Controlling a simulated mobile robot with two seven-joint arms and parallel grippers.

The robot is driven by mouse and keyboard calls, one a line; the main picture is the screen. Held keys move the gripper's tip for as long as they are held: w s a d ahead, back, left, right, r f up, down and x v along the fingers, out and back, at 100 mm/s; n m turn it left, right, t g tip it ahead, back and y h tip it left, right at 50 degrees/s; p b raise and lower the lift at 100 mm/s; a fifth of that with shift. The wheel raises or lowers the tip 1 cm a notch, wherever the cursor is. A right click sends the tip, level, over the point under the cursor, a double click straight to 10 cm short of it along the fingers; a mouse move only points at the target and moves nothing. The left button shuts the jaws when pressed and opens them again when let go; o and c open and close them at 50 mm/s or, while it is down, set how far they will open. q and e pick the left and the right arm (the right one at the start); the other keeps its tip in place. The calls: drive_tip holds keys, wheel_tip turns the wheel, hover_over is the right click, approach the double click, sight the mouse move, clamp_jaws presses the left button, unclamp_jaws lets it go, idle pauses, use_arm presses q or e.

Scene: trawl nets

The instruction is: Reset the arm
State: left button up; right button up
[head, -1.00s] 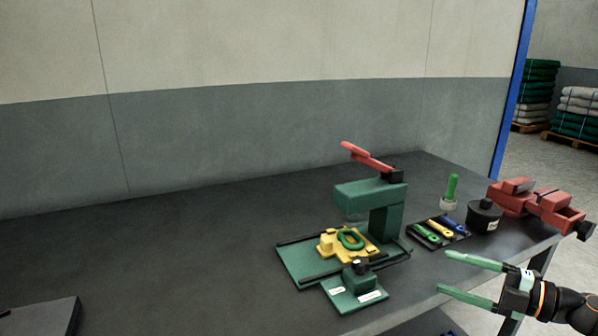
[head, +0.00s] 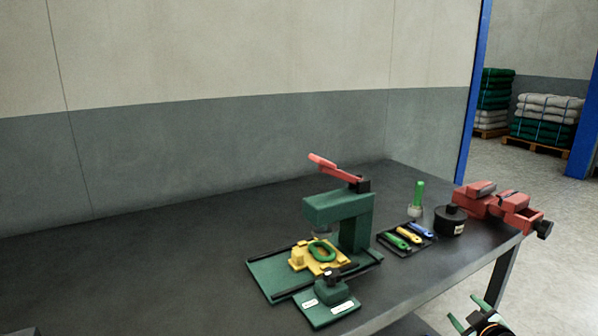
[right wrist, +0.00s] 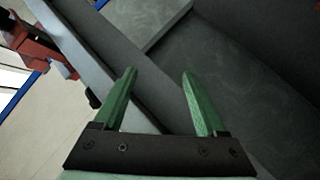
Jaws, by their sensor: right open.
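My right gripper (head: 472,318) shows at the bottom right edge of the head view, low beside the bench's right end. Its two green fingers (right wrist: 160,100) are apart in the right wrist view, with nothing between them. The green arbor press (head: 338,215) stands on the bench with its red lever (head: 336,172) tilted up to the left. A yellow fixture (head: 312,262) with a green ring (head: 322,250) on it sits on the press base. My left gripper is not in view.
The dark bench (head: 150,265) is clear on its left. A small green switch block (head: 330,300) lies in front.

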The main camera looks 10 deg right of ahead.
drive_tip(key=s+a+f+g+y, duration=0.1)
drive_tip(key=s+a+f+y, duration=0.1)
drive_tip(key=s+a+f, duration=0.65)
drive_tip(key=s+a+f+g+y, duration=0.1)
drive_tip(key=s+a+f+y, duration=0.15)
drive_tip(key=a+f, duration=0.6)
drive_tip(key=s+a+m+g+y, duration=0.1)
drive_tip(key=s+a, duration=0.5)
drive_tip(key=a, duration=0.3)
drive_tip(key=s+a+m+g+y, duration=0.1)
drive_tip(key=s+a+y, duration=0.1)
drive_tip(key=s+a, duration=0.55)
use_arm(q)
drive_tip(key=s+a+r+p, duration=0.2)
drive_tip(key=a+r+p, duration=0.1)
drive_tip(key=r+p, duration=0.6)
drive_tip(key=p, duration=0.4)
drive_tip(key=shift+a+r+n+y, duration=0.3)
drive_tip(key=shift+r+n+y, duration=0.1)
use_arm(e)
wheel_tip(320, 180, up, 11)
drive_tip(key=s+d+m+h, duration=0.1)
drive_tip(key=shift+s+d, duration=0.3)
drive_tip(key=shift+s, duration=0.1)
